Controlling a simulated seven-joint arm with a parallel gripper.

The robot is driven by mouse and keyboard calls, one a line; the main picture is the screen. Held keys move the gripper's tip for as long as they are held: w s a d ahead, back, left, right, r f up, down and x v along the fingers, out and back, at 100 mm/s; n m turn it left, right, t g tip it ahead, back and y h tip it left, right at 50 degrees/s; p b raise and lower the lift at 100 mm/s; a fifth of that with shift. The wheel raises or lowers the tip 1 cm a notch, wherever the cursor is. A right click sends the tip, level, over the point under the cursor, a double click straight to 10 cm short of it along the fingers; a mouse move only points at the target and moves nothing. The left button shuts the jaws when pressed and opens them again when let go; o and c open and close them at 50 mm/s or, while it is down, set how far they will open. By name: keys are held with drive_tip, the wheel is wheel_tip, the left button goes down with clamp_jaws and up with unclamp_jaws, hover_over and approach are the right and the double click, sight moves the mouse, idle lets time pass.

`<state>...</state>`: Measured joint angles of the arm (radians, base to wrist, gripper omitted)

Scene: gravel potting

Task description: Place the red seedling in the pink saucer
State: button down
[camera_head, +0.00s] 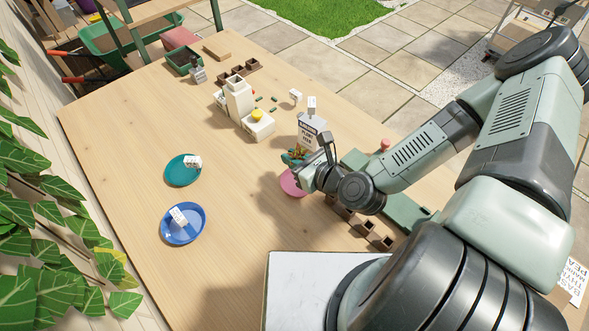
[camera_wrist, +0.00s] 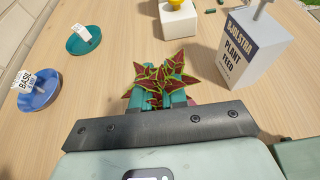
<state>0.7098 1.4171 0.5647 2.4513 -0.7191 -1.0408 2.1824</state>
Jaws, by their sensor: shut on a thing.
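The red seedling (camera_wrist: 160,75), with dark red leaves edged in green, stands between the teal fingers of my gripper (camera_wrist: 158,97) in the wrist view. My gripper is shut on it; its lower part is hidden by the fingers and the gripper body. In the head view the seedling's leaves (camera_head: 291,156) show at the tip of my gripper. The pink saucer (camera_head: 290,184) lies just below and beside my gripper there, partly covered by it. Whether the seedling touches the saucer I cannot tell.
A plant feed box (camera_head: 311,131) stands close beyond my gripper. A white block with a yellow knob (camera_head: 258,124) is farther back. A teal saucer (camera_head: 178,177) and a blue saucer (camera_head: 174,235), each with a label, lie left. Brown pots (camera_head: 362,226) stand right.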

drive_tip(key=shift+f, duration=2.05)
drive_tip(key=shift+f, duration=0.15)
drive_tip(key=c, duration=1.2)
unclamp_jaws()
drive_tip(key=shift+o, duration=0.2)
drive_tip(key=v, duration=0.7)
drive_tip(key=shift+s+d+r, duration=0.15)
drive_tip(key=shift+r, duration=0.15)
